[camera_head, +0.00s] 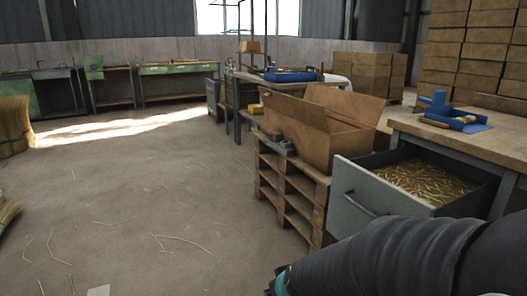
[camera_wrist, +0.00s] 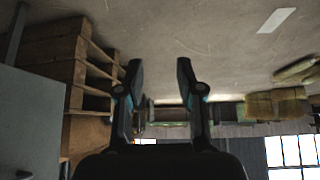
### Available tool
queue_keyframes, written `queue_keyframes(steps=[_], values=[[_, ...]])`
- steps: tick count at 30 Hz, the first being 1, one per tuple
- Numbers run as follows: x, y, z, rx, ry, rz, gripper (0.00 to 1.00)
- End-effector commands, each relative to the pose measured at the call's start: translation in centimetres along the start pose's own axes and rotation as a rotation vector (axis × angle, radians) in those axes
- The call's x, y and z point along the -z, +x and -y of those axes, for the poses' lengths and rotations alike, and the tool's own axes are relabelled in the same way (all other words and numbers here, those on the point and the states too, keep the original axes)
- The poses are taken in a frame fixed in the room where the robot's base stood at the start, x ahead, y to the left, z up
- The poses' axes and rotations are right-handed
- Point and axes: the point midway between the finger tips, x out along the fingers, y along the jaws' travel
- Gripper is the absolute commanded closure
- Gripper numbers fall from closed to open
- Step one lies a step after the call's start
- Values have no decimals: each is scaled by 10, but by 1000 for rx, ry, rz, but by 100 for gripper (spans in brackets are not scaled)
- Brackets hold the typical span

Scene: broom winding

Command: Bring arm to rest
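My gripper (camera_wrist: 160,64) shows in the wrist view with its two dark fingers apart. Nothing is between them, only bare floor behind. The wrist picture looks upside down. In the head view my dark arm reaches in from the lower right corner, in front of the open drawer.
An open grey drawer (camera_head: 356,205) holding straw juts from the workbench (camera_head: 480,140). Beside it, an open cardboard box (camera_head: 300,130) sits on stacked pallets (camera_head: 290,190). Straw bundles (camera_head: 14,127) stand at the left. The middle floor (camera_head: 130,190) is mostly clear.

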Motion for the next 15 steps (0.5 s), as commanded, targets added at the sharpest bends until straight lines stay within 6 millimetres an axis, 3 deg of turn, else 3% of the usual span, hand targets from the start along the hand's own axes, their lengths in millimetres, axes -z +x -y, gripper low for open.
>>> queue_keyframes(steps=[7, 15], values=[[-44, -93, 1, 55, 163, 233, 63], [-81, -195, -28, -59, 241, 338, 63]])
